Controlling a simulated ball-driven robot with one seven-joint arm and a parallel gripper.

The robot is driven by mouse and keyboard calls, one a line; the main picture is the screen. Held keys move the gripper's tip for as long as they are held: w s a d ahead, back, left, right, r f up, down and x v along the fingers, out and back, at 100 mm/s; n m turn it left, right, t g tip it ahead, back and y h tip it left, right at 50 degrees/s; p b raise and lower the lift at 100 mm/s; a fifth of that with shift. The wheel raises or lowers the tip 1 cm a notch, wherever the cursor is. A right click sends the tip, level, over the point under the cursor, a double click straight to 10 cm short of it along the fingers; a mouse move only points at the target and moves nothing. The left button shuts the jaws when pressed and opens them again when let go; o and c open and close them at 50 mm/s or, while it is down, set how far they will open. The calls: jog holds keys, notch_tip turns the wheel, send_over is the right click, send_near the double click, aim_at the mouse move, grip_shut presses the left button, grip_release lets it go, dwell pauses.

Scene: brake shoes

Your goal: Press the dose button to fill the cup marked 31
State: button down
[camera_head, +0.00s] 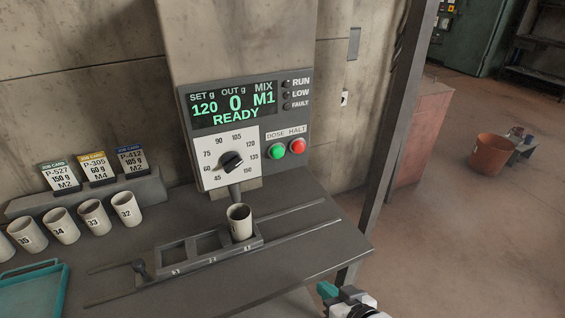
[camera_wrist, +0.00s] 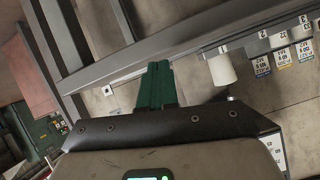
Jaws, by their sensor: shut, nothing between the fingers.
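The green DOSE button (camera_head: 278,151) is on the dispenser panel (camera_head: 256,195), left of the red HALT button (camera_head: 297,146). The display (camera_head: 235,104) reads SET 120 g, OUT 0 g, MIX M1, READY. A pale cup (camera_head: 239,222) stands upright under the spout (camera_head: 235,193), in the right compartment of the slide rack (camera_head: 205,257); its number is too small to read surely. My gripper (camera_head: 326,290) is low at the right, beyond the bench edge, away from the button. In the wrist view its green fingers (camera_wrist: 157,85) are shut and empty, with a pale cup (camera_wrist: 222,70) beyond.
A dial (camera_head: 232,162) sits left of the buttons. Cups marked 32 (camera_head: 126,208), 33 (camera_head: 95,217) and others stand left, before three job cards (camera_head: 97,172). A teal tray (camera_head: 35,290) lies front left. A dark post (camera_head: 385,150) rises right of the bench.

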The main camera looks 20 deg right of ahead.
jog(key=w+a+r+m+t+y+p, duration=0.1)
jog(key=w+r+t, duration=0.25)
jog(key=r, duration=0.35)
jog(key=w+a+r+m+t+p, duration=0.1)
jog(key=w+a+r+t+p, duration=0.1)
jog(key=r+t, duration=0.35)
jog(key=m+t+y+p, duration=0.1)
jog(key=m+t+p, duration=0.15)
jog(key=t, duration=0.35)
send_near(278, 152)
jog(key=s+r, duration=0.6)
jog(key=shift+s+a+f+n, duration=0.15)
jog(key=shift+f+n, duration=0.05)
jog(key=shift+n, duration=0.05)
jog(key=w+b, duration=0.2)
jog(key=w, duration=0.6)
jog(key=shift+w+b, duration=0.35)
jog(key=shift+w, duration=0.05)
jog(key=shift+w+b, duration=0.2)
jog(key=shift+b, duration=0.1)
jog(key=shift+w, duration=0.25)
